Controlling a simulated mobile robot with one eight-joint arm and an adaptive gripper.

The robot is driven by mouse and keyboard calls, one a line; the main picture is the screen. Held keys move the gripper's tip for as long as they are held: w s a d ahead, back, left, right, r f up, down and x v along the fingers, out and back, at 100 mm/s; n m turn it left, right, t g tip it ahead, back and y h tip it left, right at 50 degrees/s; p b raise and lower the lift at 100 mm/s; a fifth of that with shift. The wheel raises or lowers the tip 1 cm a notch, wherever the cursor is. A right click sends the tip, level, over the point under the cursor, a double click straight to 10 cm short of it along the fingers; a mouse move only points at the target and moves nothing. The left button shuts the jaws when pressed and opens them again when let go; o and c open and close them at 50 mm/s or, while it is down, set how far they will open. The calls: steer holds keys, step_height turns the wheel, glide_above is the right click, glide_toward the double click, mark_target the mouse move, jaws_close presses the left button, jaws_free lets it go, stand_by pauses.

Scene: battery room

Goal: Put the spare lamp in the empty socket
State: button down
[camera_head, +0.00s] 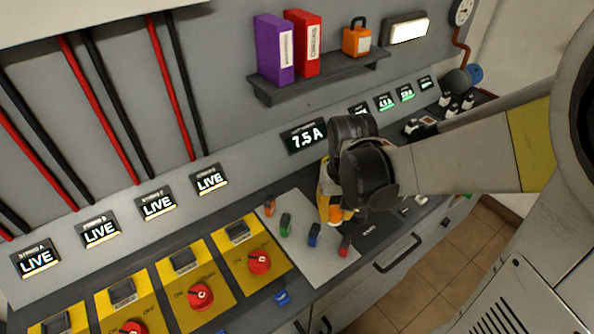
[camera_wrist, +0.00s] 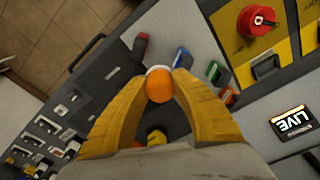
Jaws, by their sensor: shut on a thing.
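My gripper (camera_head: 335,200) is over the counter, beside a light grey panel (camera_head: 322,263). In the wrist view its two yellow fingers (camera_wrist: 160,78) are shut on a small rounded orange thing with a whitish end (camera_wrist: 159,90), which looks like the spare lamp. In the head view only a bit of orange (camera_head: 336,214) shows at the fingertips. The panel bears small coloured pieces: orange (camera_head: 269,206), green (camera_head: 285,225), blue (camera_head: 314,234) and red (camera_head: 344,246). I cannot make out an empty socket; my arm and gripper hide part of the counter.
Yellow plates with red rotary knobs (camera_head: 260,262) lie left of the panel. A loose blue piece (camera_head: 282,298) lies near the front edge. Dark displays (camera_head: 303,136) line the back. A shelf (camera_head: 315,82) holds binders. Small black-and-white items (camera_head: 450,104) stand at the far right.

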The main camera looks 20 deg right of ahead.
steer(key=b, duration=0.3)
glide_above(307, 219)
step_height(307, 219, down, 6)
steer(key=shift+f+b, duration=1.05)
steer(key=shift+f, duration=0.9)
steer(key=shift+f, duration=0.15)
steer(key=c, duration=1.2)
jaws_free()
